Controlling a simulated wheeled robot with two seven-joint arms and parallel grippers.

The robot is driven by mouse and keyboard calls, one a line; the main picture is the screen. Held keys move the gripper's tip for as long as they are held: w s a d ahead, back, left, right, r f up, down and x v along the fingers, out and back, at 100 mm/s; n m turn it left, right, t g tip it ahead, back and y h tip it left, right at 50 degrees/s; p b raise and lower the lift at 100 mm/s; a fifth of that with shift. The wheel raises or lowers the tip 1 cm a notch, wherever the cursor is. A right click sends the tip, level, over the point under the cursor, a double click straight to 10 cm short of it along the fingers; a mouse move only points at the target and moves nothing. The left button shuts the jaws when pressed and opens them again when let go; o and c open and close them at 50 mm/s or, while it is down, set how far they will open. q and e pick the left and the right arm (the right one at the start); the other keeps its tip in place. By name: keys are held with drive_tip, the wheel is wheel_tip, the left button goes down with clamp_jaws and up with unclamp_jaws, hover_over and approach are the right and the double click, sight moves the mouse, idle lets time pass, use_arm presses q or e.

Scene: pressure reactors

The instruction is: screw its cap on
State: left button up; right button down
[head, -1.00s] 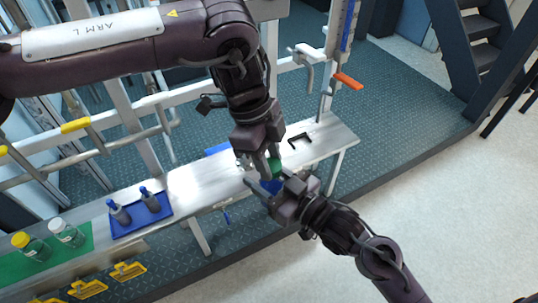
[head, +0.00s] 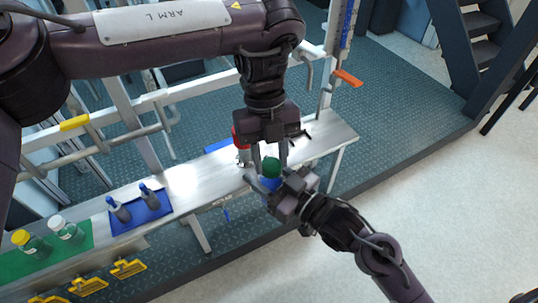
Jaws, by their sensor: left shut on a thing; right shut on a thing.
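A green cap (head: 271,167) is between the fingers of my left gripper (head: 270,160), which reaches down from above and is shut on it. Directly below the cap is a blue object (head: 270,184), which looks like the bottle or its contents. My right gripper (head: 277,182) comes in from the lower right and is shut on this blue object. The cap sits right over it, seemingly touching. The fingers hide most of the blue object and the joint, so I cannot tell how far the cap is seated.
The metal bench (head: 190,185) runs below the grippers. A green mat (head: 50,262) bears a yellow-capped bottle (head: 33,246) and a white-capped bottle (head: 67,231). A red part (head: 236,138) shows behind my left gripper.

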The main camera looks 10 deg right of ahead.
use_arm(q)
drive_tip(key=m, duration=0.3)
drive_tip(key=m+y, duration=0.1)
drive_tip(key=m, duration=0.2)
drive_tip(key=shift+d+m+y, duration=0.2)
drive_tip(key=shift+m+y, duration=0.1)
drive_tip(key=m+t+y, duration=0.1)
drive_tip(key=m, duration=0.5)
drive_tip(key=o, duration=1)
drive_tip(key=shift+s, duration=0.1)
drive_tip(key=shift+c, duration=0.2)
